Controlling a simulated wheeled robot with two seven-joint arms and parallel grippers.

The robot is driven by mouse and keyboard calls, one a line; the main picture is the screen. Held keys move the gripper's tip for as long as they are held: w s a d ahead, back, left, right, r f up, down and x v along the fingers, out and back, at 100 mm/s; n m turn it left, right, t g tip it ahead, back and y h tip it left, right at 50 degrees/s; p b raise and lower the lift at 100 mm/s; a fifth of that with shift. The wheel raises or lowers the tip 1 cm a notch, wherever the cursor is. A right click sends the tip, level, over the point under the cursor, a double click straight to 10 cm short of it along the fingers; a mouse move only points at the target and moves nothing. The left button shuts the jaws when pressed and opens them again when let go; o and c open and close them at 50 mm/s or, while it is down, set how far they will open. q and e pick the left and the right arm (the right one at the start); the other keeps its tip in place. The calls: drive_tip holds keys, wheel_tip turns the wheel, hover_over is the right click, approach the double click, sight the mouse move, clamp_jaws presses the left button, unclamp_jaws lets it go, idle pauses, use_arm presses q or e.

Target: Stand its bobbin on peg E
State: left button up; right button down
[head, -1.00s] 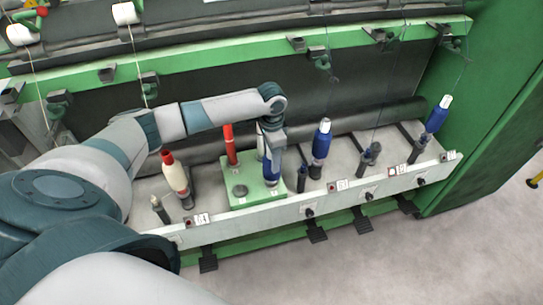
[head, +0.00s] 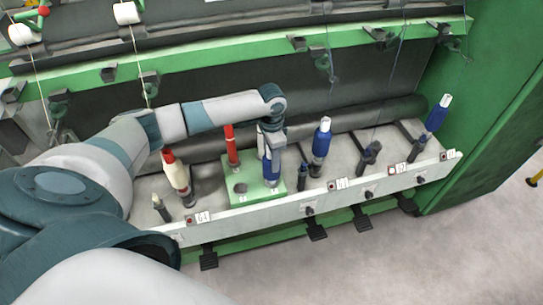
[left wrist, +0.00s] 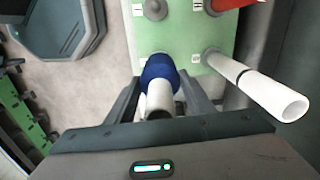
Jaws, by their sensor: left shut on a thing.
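My left gripper (head: 271,158) is shut on a blue bobbin (head: 272,174) over the front right part of a green block. In the left wrist view the blue bobbin (left wrist: 159,70), with its white tube end, sits between the fingers (left wrist: 160,100). I cannot tell whether its base rests on the block. The green block (head: 238,200) also bears a red bobbin (head: 232,147) and a bare white tube (left wrist: 240,75), and has one empty round seat (head: 240,188). I cannot read which peg is E. My right gripper is not in view.
A pale rail (head: 320,194) with small labels runs along the front. A red and white bobbin (head: 177,172) stands left of the block, blue bobbins (head: 321,141) and (head: 437,115) to its right. Bare dark spindles (head: 369,155) stand between. Threads hang from above.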

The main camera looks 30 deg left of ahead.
use_arm(q)
drive_tip(key=o, duration=1.3)
wheel_tip(320, 180, up, 16)
drive_tip(key=b, duration=0.3)
drive_tip(key=shift+w+f+b, duration=0.1)
drive_tip(key=shift+f+b, duration=0.05)
drive_tip(key=shift+b, duration=0.15)
drive_tip(key=shift+r, duration=0.85)
drive_tip(key=shift+f, duration=0.1)
